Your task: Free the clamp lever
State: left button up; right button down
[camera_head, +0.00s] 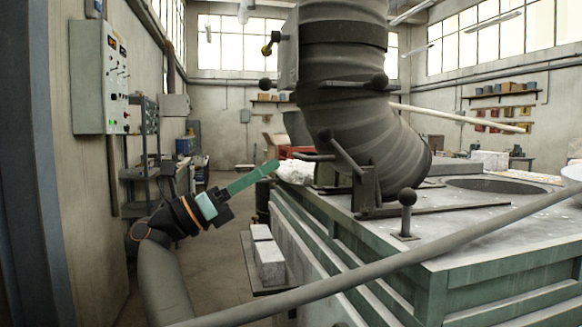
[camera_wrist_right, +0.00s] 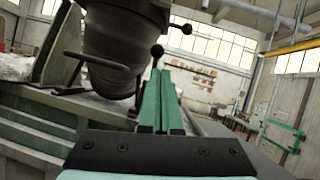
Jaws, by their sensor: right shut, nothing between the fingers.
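A dark lever with a ball knob (camera_head: 345,154) slants up to the left from a bracket (camera_head: 367,192) beside the ribbed duct; I take it for the clamp lever. A second ball-topped lever (camera_head: 407,212) stands upright on the bench top.
The thick ribbed duct (camera_head: 345,100) hangs over the green bench (camera_head: 480,272). A white lumpy piece (camera_head: 297,171) lies near my fingertips. A long grey bar (camera_head: 400,256) crosses the foreground. A control box (camera_head: 98,75) is on the left wall. Pale blocks (camera_head: 269,263) stand low beside the bench.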

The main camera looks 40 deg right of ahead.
jog(key=shift+w+a, duration=0.2)
jog(key=shift+a, duration=0.35)
jog(key=shift+w+a, duration=0.2)
jog(key=shift+a, duration=0.3)
